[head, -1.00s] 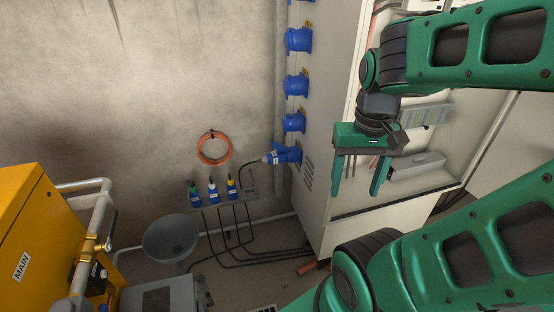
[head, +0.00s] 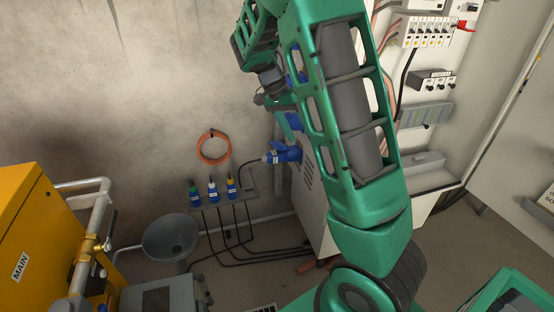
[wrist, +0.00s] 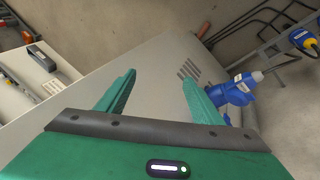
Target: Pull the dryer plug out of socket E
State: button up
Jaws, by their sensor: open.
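A blue plug (head: 272,158) with a dark cable sits in a blue socket (head: 292,153) low on the side of the pale cabinet. They also show in the wrist view, the plug (wrist: 250,80) and the socket (wrist: 228,94), right of my gripper's right finger. My gripper (wrist: 158,85) is open and empty, with both fingers in front of the cabinet's side wall. In the head view my arm hides most of the gripper, which is above the plug and apart from it. I cannot read a letter on the socket.
A rack (head: 250,196) holds several parked plugs with cables left of the cabinet (head: 312,205). An orange coil (head: 213,148) hangs on the wall. A grey funnel (head: 170,238) and a yellow machine (head: 38,232) stand at the left. The cabinet is open, showing breakers (head: 428,32).

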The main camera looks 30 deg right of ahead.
aim_at(263, 157)
jog(key=shift+w+a+f+m+h, duration=0.8)
jog(key=shift+w+f+m+h, duration=0.5)
jog(key=shift+w+f, duration=1.85)
jog(key=shift+w+a+f+m+h, duration=0.85)
jog(key=shift+w+f+h, duration=0.8)
jog(key=shift+w+f, duration=1.5)
jog(key=shift+w+a+f+m+h, duration=0.7)
jog(key=shift+w+f+m+h, duration=0.65)
jog(key=shift+w+f, duration=1.8)
jog(key=shift+w+r, duration=0.4)
jog(key=shift+r, duration=0.05)
jog(key=shift+x, duration=4.6)
jog(key=shift+r, duration=0.15)
jog(key=shift+c, duration=0.2)
jog(key=c, duration=1.4)
jog(key=shift+o, duration=0.2)
jog(key=shift+w+a, duration=0.25)
jog(key=shift+a, duration=0.7)
jog(key=shift+w+a, duration=0.3)
jog(key=shift+a, duration=0.65)
jog(key=shift+w+a, duration=0.25)
jog(key=shift+a, duration=0.75)
